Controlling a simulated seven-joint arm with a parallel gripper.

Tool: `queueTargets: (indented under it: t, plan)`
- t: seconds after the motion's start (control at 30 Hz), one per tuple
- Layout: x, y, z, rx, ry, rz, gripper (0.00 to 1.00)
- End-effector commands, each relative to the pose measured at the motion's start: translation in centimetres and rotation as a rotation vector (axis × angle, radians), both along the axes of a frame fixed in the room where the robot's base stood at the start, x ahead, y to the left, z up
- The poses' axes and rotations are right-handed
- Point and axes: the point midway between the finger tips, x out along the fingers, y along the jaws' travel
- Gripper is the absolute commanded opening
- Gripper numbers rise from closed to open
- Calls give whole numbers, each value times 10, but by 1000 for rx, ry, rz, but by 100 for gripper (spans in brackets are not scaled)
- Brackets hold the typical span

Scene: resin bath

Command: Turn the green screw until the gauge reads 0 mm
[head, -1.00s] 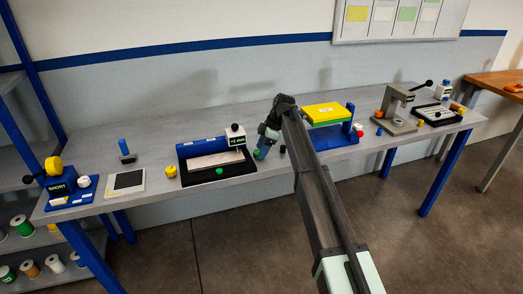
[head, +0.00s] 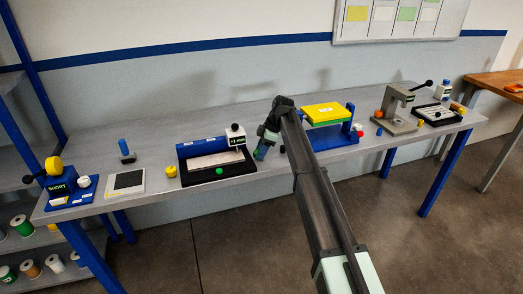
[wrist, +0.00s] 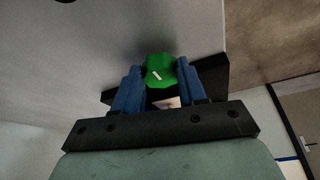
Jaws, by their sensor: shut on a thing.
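The green screw (wrist: 158,68) sits between the two blue fingers of my gripper (wrist: 160,80) in the wrist view, with a white mark on its face. My gripper is shut on it. In the head view my gripper (head: 258,153) is at the right end of the resin bath (head: 187,151), and a bit of green shows at its tips. The gauge (head: 236,141) is a small black display with light characters on the bath's right side. It starts with a plus sign, but the number is too small to read surely.
Another green knob (head: 219,171) is at the front of the bath's black base. A yellow knob (head: 171,171) stands left of it. A blue stand with a yellow block (head: 323,113) is close on the right of my arm. Bare bench lies behind the bath.

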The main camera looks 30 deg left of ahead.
Motion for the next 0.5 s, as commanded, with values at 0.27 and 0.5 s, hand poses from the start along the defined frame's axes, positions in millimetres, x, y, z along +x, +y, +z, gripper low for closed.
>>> queueTargets:
  t: [0.27, 0.5]
  plan:
    - [-3, -2, 0, -1, -1, -70, 11]
    - [-5, -2, 0, -2, -1, -264, 11]
